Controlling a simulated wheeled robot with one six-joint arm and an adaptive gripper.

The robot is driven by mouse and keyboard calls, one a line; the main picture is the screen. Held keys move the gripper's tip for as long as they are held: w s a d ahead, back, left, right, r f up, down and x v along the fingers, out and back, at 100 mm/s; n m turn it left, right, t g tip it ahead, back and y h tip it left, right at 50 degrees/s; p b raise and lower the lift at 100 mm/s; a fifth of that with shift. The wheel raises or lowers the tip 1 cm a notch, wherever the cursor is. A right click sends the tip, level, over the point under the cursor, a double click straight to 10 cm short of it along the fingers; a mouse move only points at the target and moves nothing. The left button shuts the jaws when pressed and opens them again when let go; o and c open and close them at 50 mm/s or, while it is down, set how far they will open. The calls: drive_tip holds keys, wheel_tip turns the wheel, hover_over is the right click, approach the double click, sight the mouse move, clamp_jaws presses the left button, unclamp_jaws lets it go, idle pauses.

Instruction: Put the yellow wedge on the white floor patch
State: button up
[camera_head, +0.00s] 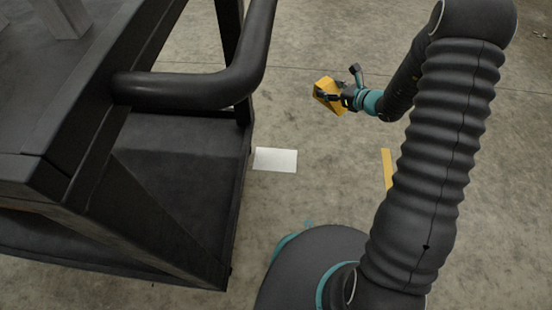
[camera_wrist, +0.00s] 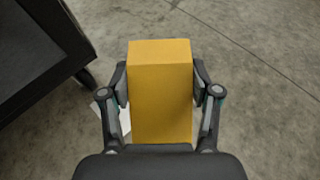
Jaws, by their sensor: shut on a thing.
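The yellow wedge (camera_head: 328,96) is held above the floor in the head view. My gripper (camera_head: 331,97) is shut on it. In the wrist view the wedge (camera_wrist: 160,95) fills the space between the two fingers of my gripper (camera_wrist: 161,90), one finger on each side. The white floor patch (camera_head: 275,160) is a flat rectangle lying beside the dark trailer, below and left of the wedge in the head view. In the wrist view only a sliver of the patch (camera_wrist: 99,108) shows at the left finger; the rest is hidden.
A dark trailer (camera_head: 180,150) with a thick bent tube (camera_head: 200,88) stands at the left, close to the patch's left edge. A yellow strip (camera_head: 387,168) lies on the floor to the right, partly behind my arm. The concrete floor between patch and strip is clear.

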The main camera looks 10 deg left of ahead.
drive_tip(key=s+a+f+n+g+y, duration=0.1)
drive_tip(key=s+a+f+n+g, duration=0.15)
drive_tip(key=f, duration=0.35)
drive_tip(key=s+a+f+n+g+y, duration=0.1)
drive_tip(key=s+a+f+n+g, duration=0.1)
drive_tip(key=f+n+g, duration=0.3)
drive_tip(key=s+a+f+n+g+y, duration=0.1)
drive_tip(key=s+a+f+g, duration=0.15)
drive_tip(key=f, duration=0.55)
drive_tip(key=x, duration=0.4)
drive_tip(key=f+x, duration=0.1)
drive_tip(key=x, duration=0.3)
drive_tip(key=b+x, duration=0.1)
drive_tip(key=x, duration=0.4)
drive_tip(key=shift+s+d+f, duration=0.25)
drive_tip(key=shift+d, duration=0.1)
drive_tip(key=shift+f+b, duration=0.3)
drive_tip(key=shift+f, duration=1.7)
drive_tip(key=shift+f, duration=0.2)
drive_tip(key=o, duration=1.4)
drive_tip(key=shift+r, duration=0.2)
